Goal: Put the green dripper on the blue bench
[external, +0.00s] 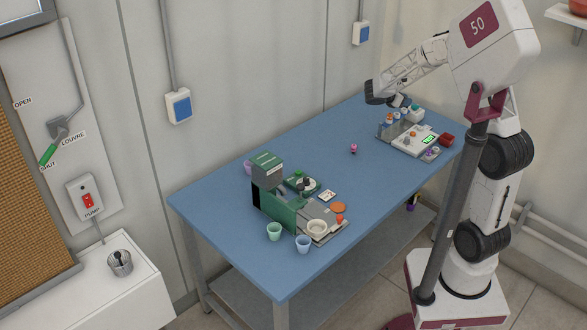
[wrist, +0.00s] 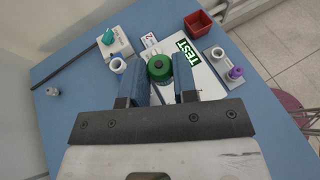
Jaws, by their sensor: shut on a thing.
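The green dripper (wrist: 159,68) is a round green piece with a darker knob, seen between my fingers in the wrist view. My gripper (wrist: 158,76) is shut on it, one blue-grey finger on each side. The blue bench (external: 385,180) runs across the external view, and its top also shows in the wrist view (wrist: 75,90). In the external view my gripper (external: 384,96) is over the far right part of the bench. The dripper cannot be made out clearly there. Its height above the things below is hard to tell.
Below my gripper stand a white tester (wrist: 204,76) with a green TEST screen, a red tray (wrist: 197,24) and a holder with a purple-topped piece (wrist: 235,73). A green machine (external: 275,205) and cups stand at the near left. The bench's middle is mostly clear, except a small pink-topped item (external: 353,149).

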